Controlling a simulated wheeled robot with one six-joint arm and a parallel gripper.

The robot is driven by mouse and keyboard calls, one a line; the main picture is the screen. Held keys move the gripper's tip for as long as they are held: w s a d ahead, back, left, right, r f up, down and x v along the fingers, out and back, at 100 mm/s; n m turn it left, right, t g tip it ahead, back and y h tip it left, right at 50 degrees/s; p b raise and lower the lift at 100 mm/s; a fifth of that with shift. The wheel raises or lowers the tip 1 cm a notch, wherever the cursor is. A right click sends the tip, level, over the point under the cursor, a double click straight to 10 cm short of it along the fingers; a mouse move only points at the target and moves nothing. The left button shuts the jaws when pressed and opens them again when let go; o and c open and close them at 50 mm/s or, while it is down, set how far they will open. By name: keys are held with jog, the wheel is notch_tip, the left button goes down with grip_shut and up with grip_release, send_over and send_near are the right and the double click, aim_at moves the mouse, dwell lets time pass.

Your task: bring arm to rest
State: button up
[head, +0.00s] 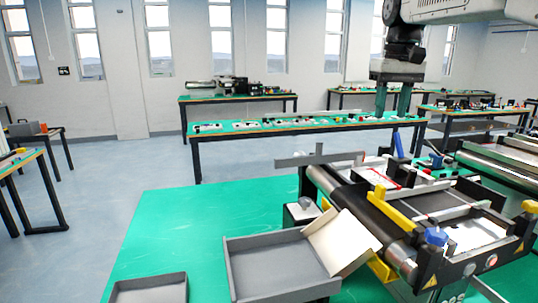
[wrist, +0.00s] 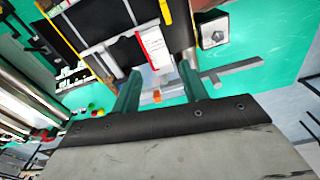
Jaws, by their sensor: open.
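My gripper (head: 394,101) hangs from my arm at the upper right of the head view, fingers pointing down. Its two green fingers stand apart with nothing between them. In the wrist view my gripper (wrist: 158,88) also shows empty, with its fingers over the end of the mini conveyor. The mini conveyor (head: 420,200) stands on the green table below and in front of it. A white and red item (wrist: 155,46) lies on the conveyor in the wrist view, just beyond the fingertips and apart from them.
A grey open tray (head: 285,262) sits left of the conveyor, with a tilted beige panel (head: 342,240) against its right side. A smaller grey tray (head: 150,287) is at the front left. The green table (head: 180,220) is clear at left. Other benches (head: 300,124) stand behind.

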jog(key=s+f, duration=0.6)
jog(key=s, duration=0.6)
jog(key=s+a+f+m, duration=0.1)
jog(key=s+f, duration=0.6)
jog(key=s, duration=0.5)
jog(key=s+f, duration=0.7)
jog(key=s, duration=0.5)
jog(key=shift+a+f+m+t, duration=0.2)
jog(key=shift+a+m+t, duration=0.1)
jog(key=shift+a+t, duration=0.1)
dwell(0.7)
